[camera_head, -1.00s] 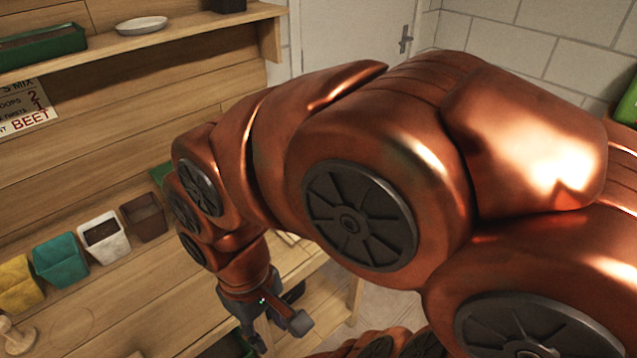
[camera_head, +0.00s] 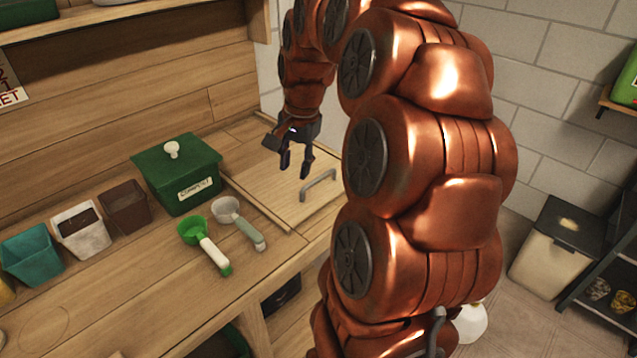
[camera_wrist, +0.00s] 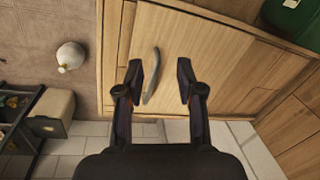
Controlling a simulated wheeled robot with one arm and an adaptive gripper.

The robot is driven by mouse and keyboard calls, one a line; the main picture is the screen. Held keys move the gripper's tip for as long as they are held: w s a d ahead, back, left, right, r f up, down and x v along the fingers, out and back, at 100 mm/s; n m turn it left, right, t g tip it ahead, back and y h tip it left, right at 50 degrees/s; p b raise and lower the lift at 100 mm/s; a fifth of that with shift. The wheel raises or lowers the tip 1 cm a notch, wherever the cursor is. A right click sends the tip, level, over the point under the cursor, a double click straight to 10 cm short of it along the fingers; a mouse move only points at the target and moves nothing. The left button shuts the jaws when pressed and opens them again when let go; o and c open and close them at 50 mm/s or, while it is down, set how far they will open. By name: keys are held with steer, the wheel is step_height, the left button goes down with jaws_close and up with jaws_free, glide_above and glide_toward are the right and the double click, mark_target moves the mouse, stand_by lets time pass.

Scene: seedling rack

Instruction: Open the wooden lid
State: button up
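The wooden lid (camera_head: 262,187) is a flat, closed panel set in the right end of the wooden bench, with a grey bar handle (camera_head: 318,184) near its front edge. In the wrist view the lid (camera_wrist: 215,62) fills the upper middle, and its handle (camera_wrist: 152,76) lies between the fingers' lines of sight, nearer the left finger. My gripper (camera_head: 295,172) hangs above the lid, to the left of the handle in the head view, with its fingers apart and empty. In the wrist view my gripper (camera_wrist: 172,82) is open; I see no contact with the handle.
A green compost box (camera_head: 178,180) stands left of the lid. A green scoop (camera_head: 204,243) and a grey scoop (camera_head: 240,222) lie close to the lid's left edge. A lidded bin (camera_head: 553,258) stands on the floor at right.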

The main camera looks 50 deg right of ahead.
mark_target(318, 179)
steer(key=d+f+m+b, duration=0.15)
steer(key=d+m, duration=0.25)
steer(key=d, duration=0.5)
steer(key=shift+w+f+p, duration=0.25)
steer(key=shift+w+f, duration=0.05)
steer(key=shift+f, duration=0.95)
steer(key=shift+w+f+p, duration=0.25)
steer(key=shift+f+p, duration=0.05)
steer(key=shift+f, duration=0.9)
steer(key=shift+w+f+p, duration=0.25)
steer(key=shift+w+f, duration=0.05)
steer(key=shift+f, duration=0.95)
steer(key=shift+a, duration=0.1)
jaws_close()
